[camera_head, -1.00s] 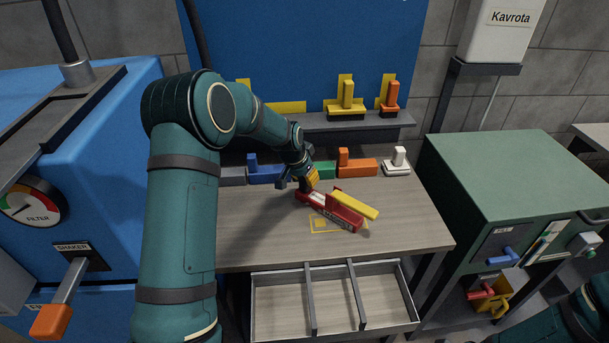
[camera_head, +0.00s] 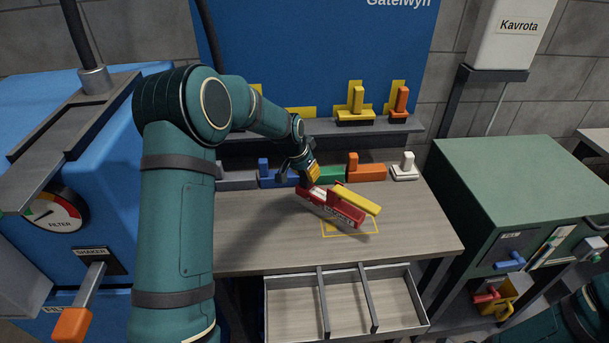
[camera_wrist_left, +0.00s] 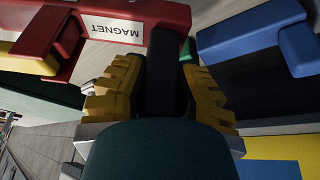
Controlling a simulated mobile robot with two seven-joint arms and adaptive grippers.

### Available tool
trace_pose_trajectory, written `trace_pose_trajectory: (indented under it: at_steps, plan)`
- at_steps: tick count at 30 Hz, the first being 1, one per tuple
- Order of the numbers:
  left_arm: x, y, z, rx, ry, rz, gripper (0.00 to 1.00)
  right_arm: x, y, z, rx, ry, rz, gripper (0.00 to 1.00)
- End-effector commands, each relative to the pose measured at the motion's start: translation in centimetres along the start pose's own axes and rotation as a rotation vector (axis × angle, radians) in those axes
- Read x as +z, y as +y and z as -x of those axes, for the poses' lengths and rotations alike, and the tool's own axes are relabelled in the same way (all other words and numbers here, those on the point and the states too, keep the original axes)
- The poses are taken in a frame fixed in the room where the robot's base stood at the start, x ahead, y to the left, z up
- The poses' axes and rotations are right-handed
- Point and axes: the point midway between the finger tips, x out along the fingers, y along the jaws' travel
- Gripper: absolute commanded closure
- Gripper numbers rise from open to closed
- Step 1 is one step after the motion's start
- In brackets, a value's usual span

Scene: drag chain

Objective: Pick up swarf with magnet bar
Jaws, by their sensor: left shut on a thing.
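The magnet bar (camera_head: 330,209) is a red bar with a yellow lever (camera_head: 357,199) along its top, over the table near a yellow outline (camera_head: 349,229). In the left wrist view the red bar (camera_wrist_left: 172,16) carries a white MAGNET label (camera_wrist_left: 114,29). My left gripper (camera_head: 312,179) is at the bar's left end. In the left wrist view its yellow fingers (camera_wrist_left: 163,85) are shut on the bar's dark grip (camera_wrist_left: 163,75). The bar appears slightly above the table. No swarf can be made out. My right gripper is not in view.
Blue (camera_head: 279,178), green (camera_head: 331,174), orange (camera_head: 368,173) and white (camera_head: 405,168) items line the table's back. A shelf (camera_head: 400,127) holds yellow and orange pieces. An open divided tray (camera_head: 425,325) is below the front edge. A green cabinet (camera_head: 510,190) stands right.

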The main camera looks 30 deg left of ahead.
Motion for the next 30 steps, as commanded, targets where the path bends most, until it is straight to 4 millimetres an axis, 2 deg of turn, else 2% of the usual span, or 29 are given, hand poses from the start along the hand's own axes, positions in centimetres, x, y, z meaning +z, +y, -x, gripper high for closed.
trace_pose_trajectory:
  at_steps: [1, 12, 30]
  plan:
    - [-0.3, 0.0, 0.8, -0.001, 0.002, 0.001, 1.0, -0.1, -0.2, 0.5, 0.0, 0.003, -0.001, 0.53]
    - [-1.6, 0.3, 3.5, -0.001, 0.002, 0.0, 1.0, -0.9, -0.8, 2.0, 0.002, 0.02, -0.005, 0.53]
    - [-1.6, 0.3, 3.7, 0.0, 0.001, 0.001, 1.0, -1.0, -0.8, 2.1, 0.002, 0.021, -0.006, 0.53]
